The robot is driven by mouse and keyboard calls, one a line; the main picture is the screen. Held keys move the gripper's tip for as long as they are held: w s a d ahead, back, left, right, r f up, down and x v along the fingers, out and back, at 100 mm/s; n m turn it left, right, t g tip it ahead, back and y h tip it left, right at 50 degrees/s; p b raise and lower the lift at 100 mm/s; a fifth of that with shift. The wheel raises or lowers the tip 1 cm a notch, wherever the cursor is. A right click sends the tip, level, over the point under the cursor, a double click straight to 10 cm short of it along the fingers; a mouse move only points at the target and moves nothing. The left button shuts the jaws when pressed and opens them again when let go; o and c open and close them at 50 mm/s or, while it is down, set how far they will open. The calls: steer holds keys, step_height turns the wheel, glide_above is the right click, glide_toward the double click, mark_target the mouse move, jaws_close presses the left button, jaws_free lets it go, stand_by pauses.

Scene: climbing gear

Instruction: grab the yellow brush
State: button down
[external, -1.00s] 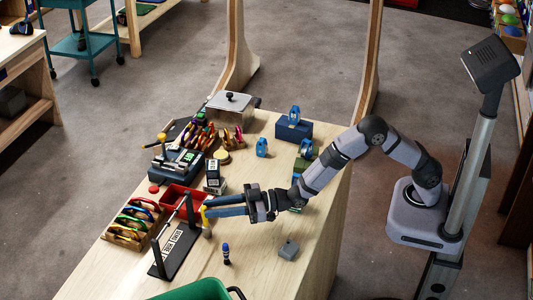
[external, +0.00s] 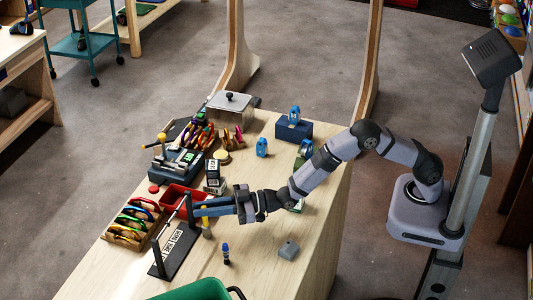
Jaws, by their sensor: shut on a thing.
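The yellow brush (external: 206,229) hangs upright at the right end of a black stand (external: 177,250) with white lettering on its base. My gripper (external: 199,208) reaches in from the right, its blue-grey fingers level across the upper part of the brush. It is shut on the brush. The lower part shows below the fingers. The fingers hide part of the handle, and I cannot tell whether the brush still touches the stand.
A red bin (external: 176,198) lies just behind the stand, and a wooden rack of colored carabiners (external: 134,222) is to the left. A small blue-and-black brush (external: 226,254) stands in front, near a grey block (external: 288,250). A green bin (external: 195,291) is at the front edge.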

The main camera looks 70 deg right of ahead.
step_height(320, 180, up, 10)
steer(key=b, duration=0.2)
steer(key=shift+b, duration=0.3)
stand_by(0.3)
